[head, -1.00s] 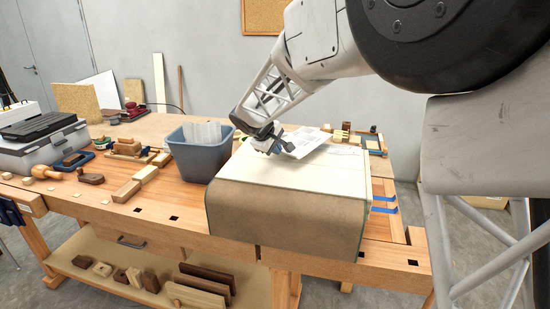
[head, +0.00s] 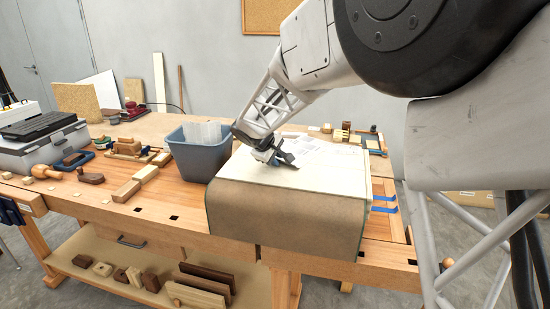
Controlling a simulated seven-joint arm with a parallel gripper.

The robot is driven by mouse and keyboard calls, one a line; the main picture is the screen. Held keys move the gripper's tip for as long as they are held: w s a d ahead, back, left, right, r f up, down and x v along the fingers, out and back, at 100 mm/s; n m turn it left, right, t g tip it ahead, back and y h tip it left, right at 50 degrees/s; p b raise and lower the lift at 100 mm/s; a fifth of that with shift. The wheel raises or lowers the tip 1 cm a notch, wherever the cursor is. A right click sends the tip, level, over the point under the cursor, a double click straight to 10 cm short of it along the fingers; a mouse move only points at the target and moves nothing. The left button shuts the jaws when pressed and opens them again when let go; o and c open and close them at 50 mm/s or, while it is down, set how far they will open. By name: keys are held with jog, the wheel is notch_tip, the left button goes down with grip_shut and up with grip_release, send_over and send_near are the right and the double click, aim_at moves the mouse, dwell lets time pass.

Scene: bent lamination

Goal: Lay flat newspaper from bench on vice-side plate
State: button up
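A pale plate (head: 325,180) lies on the workbench with a brown sheet (head: 285,217) hanging over its front edge. Printed newspaper (head: 318,147) lies on the back part of the plate and looks roughly flat. Its near left part is hidden behind my gripper. My gripper (head: 284,161) points down at the newspaper's near left edge, close above the plate. Its fingers are small and dark here, and I cannot tell whether they are open or still pinch the paper's edge.
A blue-grey bin (head: 199,157) with pale sheets in it stands just left of the plate. Wooden blocks (head: 127,191) and hand tools lie further left. Blue tape strips (head: 384,204) are at the plate's right side. Small items (head: 341,133) stand behind the newspaper.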

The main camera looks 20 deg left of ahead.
jog(key=shift+r, duration=0.1)
dwell(0.3)
jog(key=v, duration=1.2)
dwell(0.7)
jog(key=s+d+r+m+g, duration=0.15)
jog(key=s+d, duration=0.35)
jog(key=d, duration=0.5)
jog(key=s+d+m, duration=0.3)
jog(key=s+d, duration=0.2)
jog(key=d, duration=0.4)
jog(key=s+d+r+m+g, duration=0.15)
jog(key=s+d, duration=0.35)
jog(key=d, duration=0.5)
jog(key=s+d+f+m+y, duration=0.1)
jog(key=s+d+f+m, duration=0.1)
jog(key=s, duration=0.6)
jog(key=s+d+f+m, duration=0.3)
jog(key=s+d, duration=0.4)
jog(key=s, duration=0.1)
jog(key=s+d+f+m+g+y, duration=0.1)
jog(key=s+d+f+m, duration=0.1)
jog(key=s+d, duration=0.3)
jog(key=s+f, duration=0.1)
jog(key=s, duration=0.3)
jog(key=shift+f+m+y, duration=0.3)
jog(key=shift+f, duration=0.1)
